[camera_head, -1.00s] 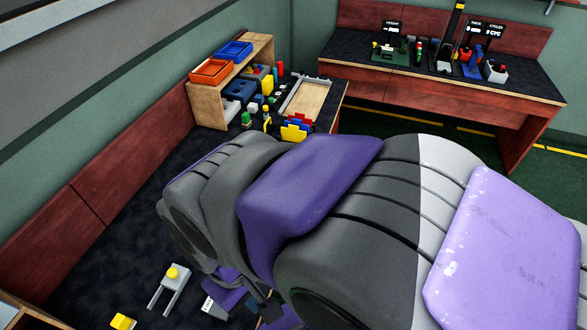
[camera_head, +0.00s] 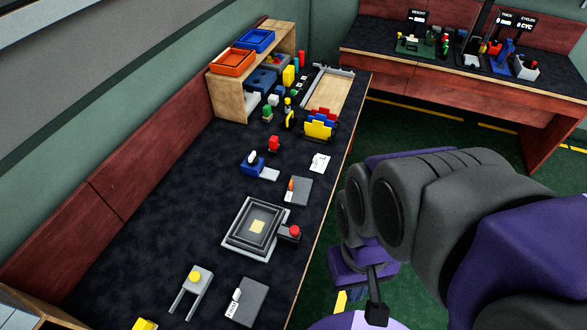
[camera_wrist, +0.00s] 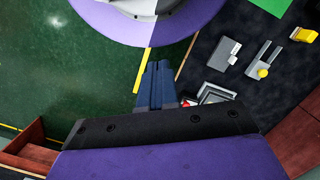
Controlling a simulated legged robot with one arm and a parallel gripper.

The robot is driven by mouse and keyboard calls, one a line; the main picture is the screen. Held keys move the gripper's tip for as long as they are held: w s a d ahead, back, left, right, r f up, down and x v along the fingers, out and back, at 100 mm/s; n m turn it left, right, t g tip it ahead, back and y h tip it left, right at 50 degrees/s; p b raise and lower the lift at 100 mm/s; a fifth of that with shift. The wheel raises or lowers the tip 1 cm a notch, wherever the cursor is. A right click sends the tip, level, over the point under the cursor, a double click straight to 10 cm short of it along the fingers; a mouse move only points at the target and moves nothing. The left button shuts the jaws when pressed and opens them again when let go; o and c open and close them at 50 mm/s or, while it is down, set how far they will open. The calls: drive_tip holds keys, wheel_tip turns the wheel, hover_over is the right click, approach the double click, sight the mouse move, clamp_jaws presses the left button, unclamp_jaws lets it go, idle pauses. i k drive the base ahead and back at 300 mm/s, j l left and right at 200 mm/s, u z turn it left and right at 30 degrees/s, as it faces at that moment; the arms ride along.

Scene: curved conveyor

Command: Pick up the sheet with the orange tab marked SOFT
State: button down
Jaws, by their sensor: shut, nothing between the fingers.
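The dark grey sheet (camera_head: 300,190) lies on the dark bench in the head view, with a small orange tab on its left edge; the tab's lettering is too small to read. A second grey sheet (camera_head: 252,299) with a white tab lies nearer; it also shows in the wrist view (camera_wrist: 227,58). My gripper's blue fingers (camera_wrist: 155,82) are shut and empty in the wrist view, over the green floor beside the bench edge. In the head view my gripper is partly hidden by my arm, right of the bench. The orange-tabbed sheet cannot be made out in the wrist view.
A grey framed press (camera_head: 235,240) with a red button stands between the two sheets. A grey fork with a yellow knob (camera_head: 191,290) is front left.

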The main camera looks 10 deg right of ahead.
sight(298, 192)
drive_tip(key=u, duration=0.65)
drive_tip(key=i+l+u, duration=0.1)
drive_tip(key=l+u, duration=1.05)
drive_tip(key=u, duration=0.15)
drive_tip(key=l+u, duration=0.4)
drive_tip(key=k+l, duration=0.1)
drive_tip(key=l, duration=0.25)
drive_tip(key=k+l+u, duration=0.1)
drive_tip(key=l, duration=0.2)
drive_tip(key=k+l, duration=0.3)
drive_tip(key=l, duration=0.35)
drive_tip(key=u, duration=0.05)
